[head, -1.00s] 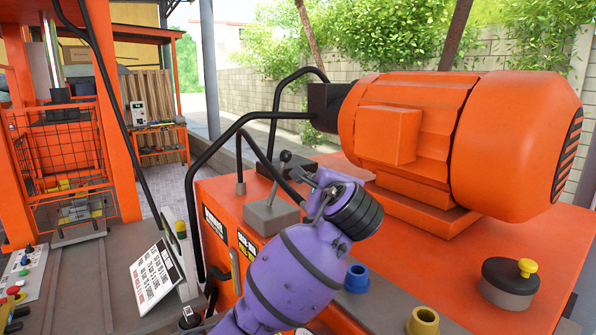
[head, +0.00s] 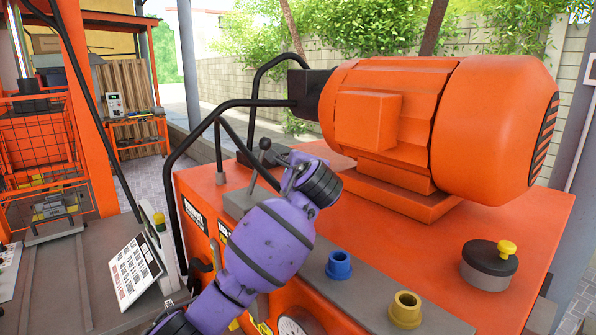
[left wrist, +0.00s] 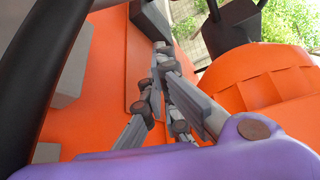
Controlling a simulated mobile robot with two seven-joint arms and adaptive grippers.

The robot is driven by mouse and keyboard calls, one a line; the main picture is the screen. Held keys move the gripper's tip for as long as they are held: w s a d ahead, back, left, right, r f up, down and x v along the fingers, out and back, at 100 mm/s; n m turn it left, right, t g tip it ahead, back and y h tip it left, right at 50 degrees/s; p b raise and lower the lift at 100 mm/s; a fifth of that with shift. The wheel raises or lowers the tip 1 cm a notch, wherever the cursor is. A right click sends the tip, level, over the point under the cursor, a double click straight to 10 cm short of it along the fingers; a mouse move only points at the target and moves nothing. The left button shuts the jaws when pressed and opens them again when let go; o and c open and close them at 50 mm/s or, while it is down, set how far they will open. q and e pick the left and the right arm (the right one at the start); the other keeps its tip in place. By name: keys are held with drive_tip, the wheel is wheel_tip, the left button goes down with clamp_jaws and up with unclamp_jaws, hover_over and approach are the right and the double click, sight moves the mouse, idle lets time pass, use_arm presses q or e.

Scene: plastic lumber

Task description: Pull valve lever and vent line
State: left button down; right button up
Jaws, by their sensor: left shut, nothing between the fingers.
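A short lever (head: 264,144) with a dark round knob stands on a grey block (head: 240,203) on top of the orange machine, in the head view. Its stem leans a little to the right. My left gripper (head: 293,170) is just right of the lever, and my purple wrist hides the block's right part. In the left wrist view my left gripper (left wrist: 162,60) is shut and empty above the orange surface. Whether it touches the lever cannot be told. No vent line can be made out with certainty. My right gripper is in neither view.
A large orange motor (head: 395,120) stands behind and right of my gripper. Black bent pipes (head: 203,135) rise left of the lever. Blue (head: 339,265) and yellow (head: 405,309) caps and a black-topped knob (head: 489,265) sit in front. A white sign (head: 136,270) stands at left.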

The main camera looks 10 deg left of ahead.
sight(258, 167)
use_arm(q)
drive_tip(key=a, duration=0.1)
drive_tip(key=s+a+r, duration=0.1)
drive_tip(key=a+p, duration=0.1)
drive_tip(key=shift+s+r, duration=0.2)
drive_tip(key=shift+s, duration=0.05)
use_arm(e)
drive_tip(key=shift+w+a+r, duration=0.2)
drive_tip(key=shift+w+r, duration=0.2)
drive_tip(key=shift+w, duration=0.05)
use_arm(q)
drive_tip(key=shift+a, duration=0.1)
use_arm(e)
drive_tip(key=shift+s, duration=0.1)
